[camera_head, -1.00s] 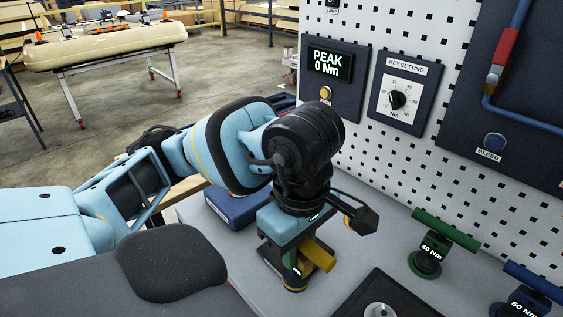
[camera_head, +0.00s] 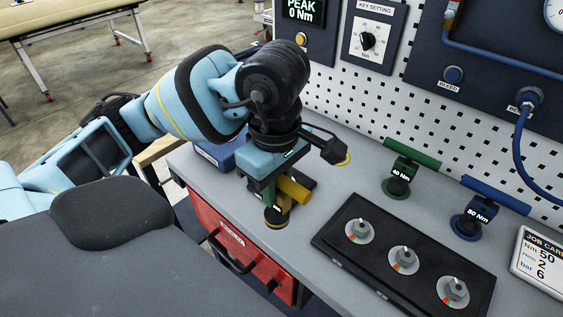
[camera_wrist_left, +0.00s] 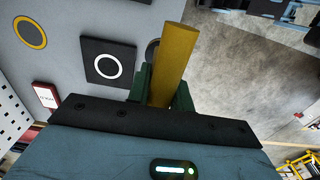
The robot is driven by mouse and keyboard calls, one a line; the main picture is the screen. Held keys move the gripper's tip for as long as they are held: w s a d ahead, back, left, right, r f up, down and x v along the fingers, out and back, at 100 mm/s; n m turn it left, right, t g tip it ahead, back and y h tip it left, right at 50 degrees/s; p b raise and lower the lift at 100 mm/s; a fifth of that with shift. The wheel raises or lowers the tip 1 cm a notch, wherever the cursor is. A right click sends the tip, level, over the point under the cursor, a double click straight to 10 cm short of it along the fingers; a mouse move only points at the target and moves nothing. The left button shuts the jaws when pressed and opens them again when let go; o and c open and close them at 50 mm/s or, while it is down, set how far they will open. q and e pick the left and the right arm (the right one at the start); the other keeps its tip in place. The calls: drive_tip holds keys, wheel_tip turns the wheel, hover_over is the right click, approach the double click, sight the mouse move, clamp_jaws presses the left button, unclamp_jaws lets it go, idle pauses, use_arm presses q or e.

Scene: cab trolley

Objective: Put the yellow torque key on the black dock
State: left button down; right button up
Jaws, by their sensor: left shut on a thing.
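My left gripper (camera_head: 270,180) is shut on the yellow torque key (camera_head: 295,190) and holds it upright at the front of the grey bench. The key's yellow handle (camera_wrist_left: 175,60) stands out between the green fingers in the left wrist view. I cannot tell whether its foot touches the bench. The black dock (camera_wrist_left: 108,63), a black square with a white ring, lies flat and empty to the left of the key in that view. In the head view the gripper hides most of the dock. My right gripper is not in view.
Behind stand a green key (camera_head: 398,178) and a blue key (camera_head: 475,215) near the pegboard (camera_head: 365,110). A black panel with three knobs (camera_head: 335,245) lies right of the gripper. A blue box (camera_head: 222,155) is behind left. A red drawer (camera_head: 230,240) is below.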

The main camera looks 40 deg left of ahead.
use_arm(q)
drive_tip(key=w+a+f, duration=0.1)
drive_tip(key=w+a, duration=0.5)
drive_tip(key=w, duration=0.4)
drive_tip(key=shift+w+a, duration=0.2)
drive_tip(key=shift+a, duration=0.15)
drive_tip(key=shift+w+a, duration=0.1)
drive_tip(key=f, duration=0.2)
drive_tip(key=f+p, duration=0.1)
drive_tip(key=shift+w+a+f, duration=0.2)
drive_tip(key=shift+w+f, duration=0.05)
drive_tip(key=shift+f, duration=0.1)
drive_tip(key=shift+f, duration=0.1)
